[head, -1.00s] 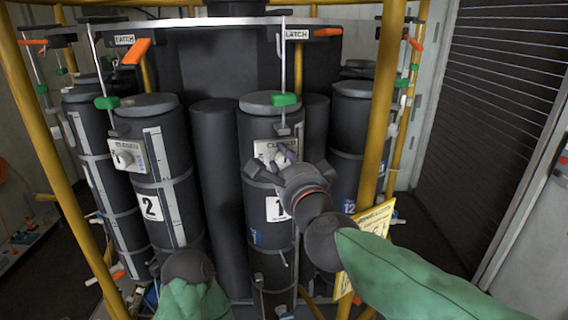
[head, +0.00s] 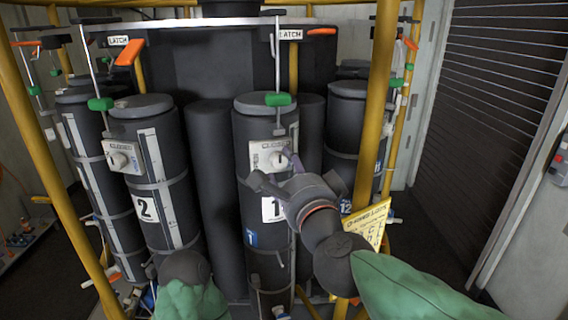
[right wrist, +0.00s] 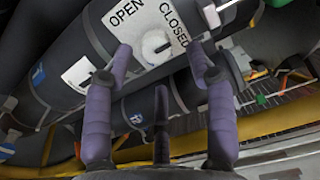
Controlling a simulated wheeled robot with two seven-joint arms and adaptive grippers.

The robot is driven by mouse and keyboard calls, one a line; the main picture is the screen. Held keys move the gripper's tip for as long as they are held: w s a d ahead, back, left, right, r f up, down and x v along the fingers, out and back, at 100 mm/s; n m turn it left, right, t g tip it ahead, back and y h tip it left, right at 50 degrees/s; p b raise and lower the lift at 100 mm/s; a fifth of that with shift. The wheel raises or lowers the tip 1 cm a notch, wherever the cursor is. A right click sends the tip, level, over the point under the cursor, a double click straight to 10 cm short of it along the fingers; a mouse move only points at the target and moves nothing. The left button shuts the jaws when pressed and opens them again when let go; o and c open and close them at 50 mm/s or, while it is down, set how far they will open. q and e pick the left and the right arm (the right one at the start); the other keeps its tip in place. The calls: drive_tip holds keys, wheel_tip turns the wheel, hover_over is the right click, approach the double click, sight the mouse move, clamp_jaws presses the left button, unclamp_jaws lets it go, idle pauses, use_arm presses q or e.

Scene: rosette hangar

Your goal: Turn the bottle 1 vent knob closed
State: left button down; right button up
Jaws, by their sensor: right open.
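Bottle 1 (head: 264,125) is a dark upright cylinder with a "1" label at the centre of the head view. Its white vent panel (head: 257,149) carries the vent knob. In the right wrist view the round white knob (right wrist: 154,46) sits between the words OPEN and CLOSED, with a small dark mark on its CLOSED side. My right gripper (head: 272,171) is in front of the panel, just below the knob in the head view. In the right wrist view its two purple fingers (right wrist: 160,60) are spread, with the knob beyond the gap, apparently untouched. My left gripper is out of view.
Bottle 2 (head: 150,130) stands to the left with a similar knob panel (head: 124,157). A yellow post (head: 374,120) rises right of bottle 1, near my right arm. A green-handled rod (head: 277,99) hangs before bottle 1's top. A yellow placard (head: 366,226) is beside the post.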

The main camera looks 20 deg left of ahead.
drive_tip(key=v, duration=0.8)
drive_tip(key=shift+d, duration=0.1)
